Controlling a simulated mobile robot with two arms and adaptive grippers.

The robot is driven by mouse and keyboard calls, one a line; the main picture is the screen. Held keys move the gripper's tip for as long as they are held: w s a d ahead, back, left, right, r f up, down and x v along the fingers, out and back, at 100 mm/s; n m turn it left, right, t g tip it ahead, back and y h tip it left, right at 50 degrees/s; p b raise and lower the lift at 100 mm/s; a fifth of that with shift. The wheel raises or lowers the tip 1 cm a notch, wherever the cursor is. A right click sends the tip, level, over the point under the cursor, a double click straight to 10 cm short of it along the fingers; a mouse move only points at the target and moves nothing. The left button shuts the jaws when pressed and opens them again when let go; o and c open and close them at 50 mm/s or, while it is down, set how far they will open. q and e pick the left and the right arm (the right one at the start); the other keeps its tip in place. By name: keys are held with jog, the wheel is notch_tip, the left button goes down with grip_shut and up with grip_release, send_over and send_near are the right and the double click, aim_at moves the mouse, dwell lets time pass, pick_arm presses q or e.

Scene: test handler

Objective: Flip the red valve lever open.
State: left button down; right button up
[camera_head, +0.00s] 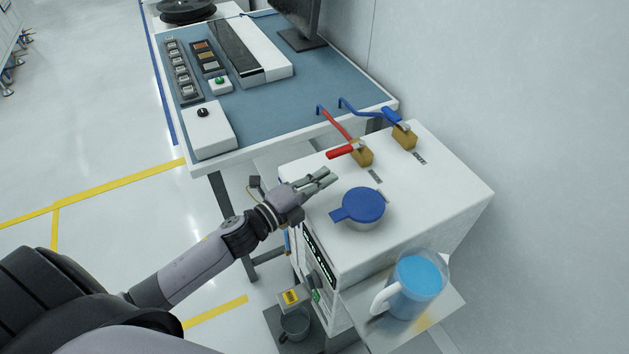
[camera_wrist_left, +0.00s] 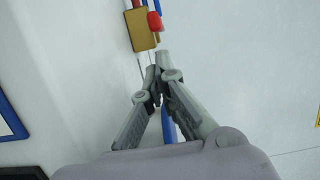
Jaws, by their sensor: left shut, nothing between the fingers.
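The red valve lever (camera_head: 340,153) sits on a brass valve block (camera_head: 363,155) on top of the white machine (camera_head: 456,190). Its red handle points left in the head view. In the left wrist view the red lever (camera_wrist_left: 154,20) and the brass block (camera_wrist_left: 141,30) are at the top, just beyond the fingertips. My left gripper (camera_head: 328,176) is shut and empty, above the machine top, a little below and left of the red lever in the head view. It looks apart from the lever. My right gripper is not in view.
A second brass valve with a blue lever (camera_head: 393,116) stands behind to the right. A blue-lidded port (camera_head: 363,205) is close to my left gripper. A jug of blue liquid (camera_head: 416,280) stands on the front shelf. A blue-topped bench (camera_head: 290,100) adjoins behind.

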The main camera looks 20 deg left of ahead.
aim_at(346, 150)
pick_arm(q)
jog(key=x, duration=0.4)
jog(key=shift+w+r+p, duration=0.1)
jog(key=shift+p, duration=0.3)
jog(key=shift+w+d, duration=0.25)
jog(key=shift+w, duration=0.25)
jog(key=shift+w+d, duration=0.1)
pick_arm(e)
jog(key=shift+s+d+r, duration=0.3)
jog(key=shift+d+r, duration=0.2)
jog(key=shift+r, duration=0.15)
pick_arm(q)
jog(key=shift+a+m, duration=0.3)
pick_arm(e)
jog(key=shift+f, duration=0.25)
pick_arm(q)
jog(key=shift+w+a+m+g+h+b, duration=0.1)
jog(key=shift+a+m+g+h+b, duration=0.25)
jog(key=shift+h, duration=0.45)
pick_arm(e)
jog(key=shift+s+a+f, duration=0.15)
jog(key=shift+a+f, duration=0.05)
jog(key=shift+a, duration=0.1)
